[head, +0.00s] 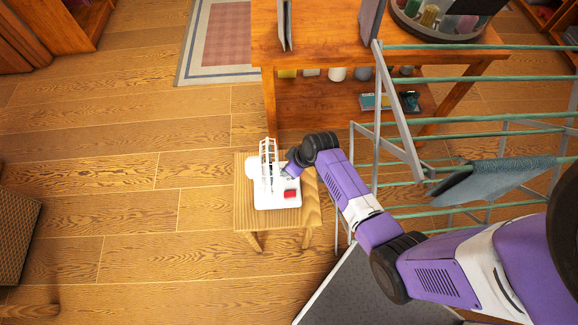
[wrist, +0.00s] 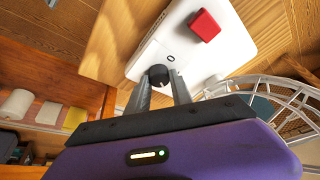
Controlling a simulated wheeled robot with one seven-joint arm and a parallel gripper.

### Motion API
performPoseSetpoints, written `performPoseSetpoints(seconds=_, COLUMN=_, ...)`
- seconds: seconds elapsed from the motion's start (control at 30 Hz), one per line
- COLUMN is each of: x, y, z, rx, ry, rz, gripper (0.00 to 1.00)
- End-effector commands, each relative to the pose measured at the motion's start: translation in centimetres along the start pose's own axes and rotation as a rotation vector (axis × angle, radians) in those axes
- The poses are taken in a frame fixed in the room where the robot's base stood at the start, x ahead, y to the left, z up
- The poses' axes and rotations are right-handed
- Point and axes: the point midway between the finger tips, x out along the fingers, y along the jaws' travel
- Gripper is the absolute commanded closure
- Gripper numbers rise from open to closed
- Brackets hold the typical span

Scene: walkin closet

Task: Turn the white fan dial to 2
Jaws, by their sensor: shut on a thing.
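The white fan (head: 264,194) stands on a small wooden stool, its round wire cage upright and seen edge-on from above. Its base (wrist: 236,45) in the wrist view carries a dark round dial (wrist: 158,76) and a red block-like part (wrist: 204,25). A mark like a "0" is printed beside the dial. My gripper (wrist: 160,83) is shut on the dial, one finger on each side of it. The dial's pointer cannot be made out. In the head view my gripper (head: 288,173) reaches the fan base from the right, and the dial is hidden.
The wooden stool (head: 244,216) has a small top. A green-and-white drying rack (head: 400,140) with a dark cloth (head: 490,180) stands close to the right of my arm. A wooden table (head: 330,45) is behind. The floor to the left (head: 120,220) is clear.

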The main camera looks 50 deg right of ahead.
Motion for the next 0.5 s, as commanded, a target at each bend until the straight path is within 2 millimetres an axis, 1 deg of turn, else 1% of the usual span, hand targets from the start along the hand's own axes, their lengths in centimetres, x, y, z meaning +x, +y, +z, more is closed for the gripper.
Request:
performPoseSetpoints(seconds=0.33, x=0.0, y=0.05, z=-0.05, rx=0.002, ry=0.001, rz=0.002, gripper=1.0)
performPoseSetpoints(seconds=0.37, x=0.0, y=0.05, z=-0.05, rx=0.002, ry=0.001, rz=0.002, gripper=0.72)
performPoseSetpoints(seconds=0.4, x=0.0, y=0.05, z=-0.05, rx=0.002, ry=0.001, rz=0.002, gripper=0.64)
performPoseSetpoints(seconds=0.47, x=0.0, y=0.05, z=-0.04, rx=0.002, ry=0.001, rz=0.002, gripper=0.52)
performPoseSetpoints(seconds=0.5, x=0.0, y=0.04, z=-0.04, rx=0.002, ry=0.001, rz=0.002, gripper=0.52)
